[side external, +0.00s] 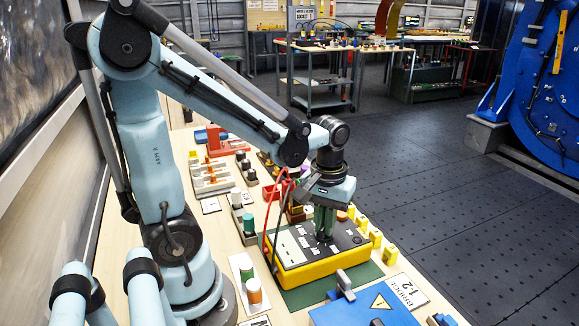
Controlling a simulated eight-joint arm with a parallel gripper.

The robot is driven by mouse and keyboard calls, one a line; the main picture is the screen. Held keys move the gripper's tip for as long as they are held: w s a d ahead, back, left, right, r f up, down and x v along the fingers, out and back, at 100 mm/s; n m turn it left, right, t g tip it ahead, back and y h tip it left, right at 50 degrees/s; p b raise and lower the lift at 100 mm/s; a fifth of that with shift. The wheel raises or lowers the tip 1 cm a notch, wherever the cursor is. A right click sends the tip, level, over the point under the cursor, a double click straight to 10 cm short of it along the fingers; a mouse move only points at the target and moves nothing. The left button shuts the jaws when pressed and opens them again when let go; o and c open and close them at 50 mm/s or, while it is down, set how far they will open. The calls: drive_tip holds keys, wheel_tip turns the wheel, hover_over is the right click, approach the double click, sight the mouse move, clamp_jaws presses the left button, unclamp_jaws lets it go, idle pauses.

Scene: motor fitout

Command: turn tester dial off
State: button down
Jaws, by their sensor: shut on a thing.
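The tester (309,270) is a yellow box with a dark top panel and pale labels. It lies on a green mat (365,276) on the bench. Red and black leads rise from its left side. My gripper (324,235) points straight down over the tester's top, its fingers shut at the panel. The dial is hidden between and behind the fingers, so its setting cannot be read.
A blue box (365,309) with a yellow warning triangle stands at the front right. Yellow blocks (376,238) line the tester's right side. Green and orange cylinders (250,282) stand on a white plate at left. Small parts and racks fill the bench behind.

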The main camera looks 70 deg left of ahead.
drive_tip(key=shift+m, duration=0.5)
drive_tip(key=c, duration=1.2)
unclamp_jaws()
drive_tip(key=shift+r, duration=6)
drive_tip(key=shift+w+d+f+m+t, duration=0.1)
drive_tip(key=shift+d+f+m+t, duration=0.7)
drive_tip(key=shift+m+t, duration=0.35)
drive_tip(key=shift+w+d+f+m+t, duration=0.1)
drive_tip(key=shift+d+f+m+t, duration=0.7)
drive_tip(key=shift+m+t, duration=0.4)
drive_tip(key=shift+w+d+f+m+t, duration=0.1)
drive_tip(key=shift+d+f+m+t, duration=0.55)
drive_tip(key=shift+f+m+t, duration=0.4)
